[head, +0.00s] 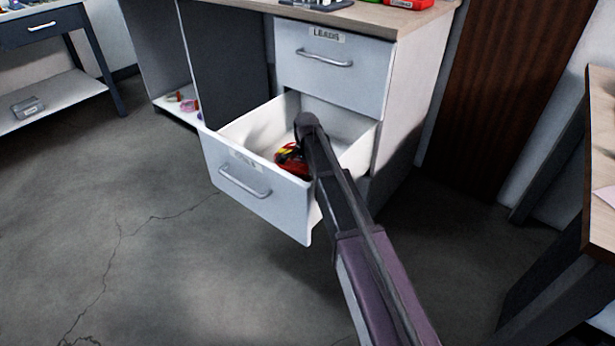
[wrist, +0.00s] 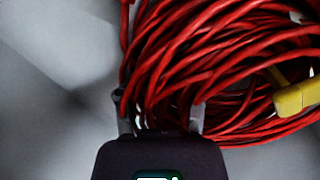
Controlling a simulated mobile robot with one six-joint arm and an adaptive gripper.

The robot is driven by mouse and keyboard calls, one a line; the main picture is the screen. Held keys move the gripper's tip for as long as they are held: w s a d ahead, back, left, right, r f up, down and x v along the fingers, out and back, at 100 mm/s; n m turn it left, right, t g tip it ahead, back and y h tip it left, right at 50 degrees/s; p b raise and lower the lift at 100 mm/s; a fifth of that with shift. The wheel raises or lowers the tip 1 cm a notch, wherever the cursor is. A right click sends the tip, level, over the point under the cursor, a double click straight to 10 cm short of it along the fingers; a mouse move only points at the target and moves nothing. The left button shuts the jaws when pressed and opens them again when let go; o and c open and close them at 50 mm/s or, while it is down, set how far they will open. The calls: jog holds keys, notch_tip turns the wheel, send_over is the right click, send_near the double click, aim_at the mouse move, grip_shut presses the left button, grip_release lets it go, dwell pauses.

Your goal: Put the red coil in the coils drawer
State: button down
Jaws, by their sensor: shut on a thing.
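The red coil (wrist: 220,70) is a bundle of red cable with a yellow piece at its right side, filling the upper right of the wrist view. My gripper (wrist: 162,118) is shut on strands at its near left edge. In the head view the coil (head: 290,163) shows inside the open lower drawer (head: 262,205), below the rim, partly hidden by my arm. The label on this drawer's front is blurred but seems to read "COILS". I cannot tell whether the coil touches the drawer floor. My fingertips are hidden in the head view.
A closed drawer (head: 330,68) labelled "LEADS" sits directly above. The worktop (head: 385,20) carries red items at its edge. An open shelf (head: 178,107) with small items is at left. Another table (head: 603,120) stands at right. The floor (head: 130,230) in front is clear.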

jog(key=shift+f, duration=0.1)
dwell(0.3)
jog(key=shift+c, duration=1)
grip_release()
notch_tip(320, 180, up, 12)
jog(key=p, duration=1.2)
